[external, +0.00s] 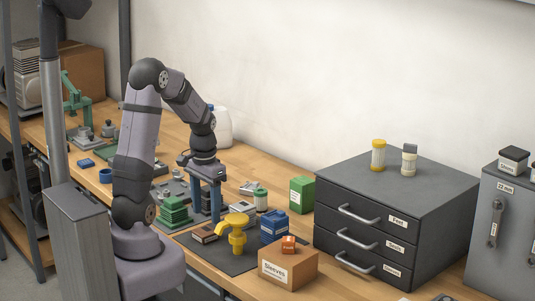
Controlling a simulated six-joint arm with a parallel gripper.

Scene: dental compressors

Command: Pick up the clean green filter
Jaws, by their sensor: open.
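My gripper (206,213) points straight down over the bench, with its two blue-grey fingers apart and nothing visible between them. A green stacked, ribbed block (173,211) sits just left of the fingers. A small white canister with a green top (261,199) stands to the right of the gripper, and a green box (301,195) stands further right near the drawer cabinet. I cannot tell from this view which of these green things is the clean filter. The fingertips reach low near the work surface, and whether they touch anything is unclear.
A yellow tap-like fitting (237,236), a blue box (274,228) and a cardboard Sleeves box (287,265) crowd the front right. A dark drawer cabinet (398,205) bounds the right. A white jug (222,128) stands behind the gripper. Some bare bench (263,169) shows towards the wall.

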